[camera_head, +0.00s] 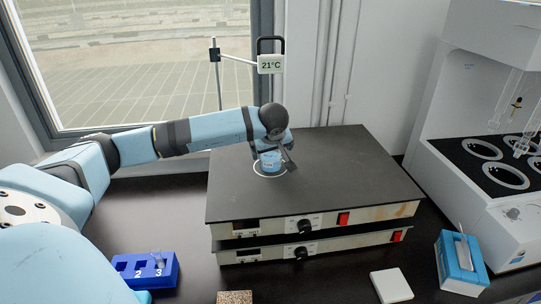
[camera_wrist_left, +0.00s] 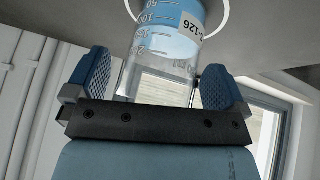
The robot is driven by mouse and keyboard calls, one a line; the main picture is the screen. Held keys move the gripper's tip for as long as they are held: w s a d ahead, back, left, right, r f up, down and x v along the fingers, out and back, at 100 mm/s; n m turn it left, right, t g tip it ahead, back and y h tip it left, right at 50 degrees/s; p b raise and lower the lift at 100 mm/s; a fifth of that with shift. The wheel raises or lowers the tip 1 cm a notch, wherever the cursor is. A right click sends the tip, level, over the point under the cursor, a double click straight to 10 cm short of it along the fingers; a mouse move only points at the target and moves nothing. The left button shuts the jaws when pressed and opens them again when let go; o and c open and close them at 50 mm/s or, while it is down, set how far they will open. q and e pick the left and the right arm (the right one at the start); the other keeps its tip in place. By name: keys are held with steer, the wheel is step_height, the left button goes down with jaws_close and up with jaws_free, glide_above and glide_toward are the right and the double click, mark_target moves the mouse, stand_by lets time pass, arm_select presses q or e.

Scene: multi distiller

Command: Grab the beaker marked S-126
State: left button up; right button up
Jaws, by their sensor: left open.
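The beaker marked S-126 (camera_wrist_left: 165,45) is clear glass with printed graduations, blue liquid and a white label, and fills the middle of the left wrist view. In the head view the beaker (camera_head: 270,161) stands inside a white ring on the dark top of a hotplate (camera_head: 330,165). My left gripper (camera_wrist_left: 157,80) is open, with one blue padded finger on each side of the beaker. A gap shows at the left finger; the right finger looks close to the glass, and I cannot tell whether it touches. My right gripper is out of view.
A temperature display reading 21°C (camera_head: 271,64) hangs on a stand behind the hotplate. A blue rack (camera_head: 146,270), a white block (camera_head: 391,285) and a blue box (camera_head: 460,262) lie in front. A white distiller (camera_head: 480,140) stands at right.

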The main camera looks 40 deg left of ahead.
arm_select(q)
steer(key=shift+w+a+f, duration=0.1)
steer(key=shift+f, duration=0.1)
steer(key=c, duration=1.1)
steer(key=shift+r, duration=0.15)
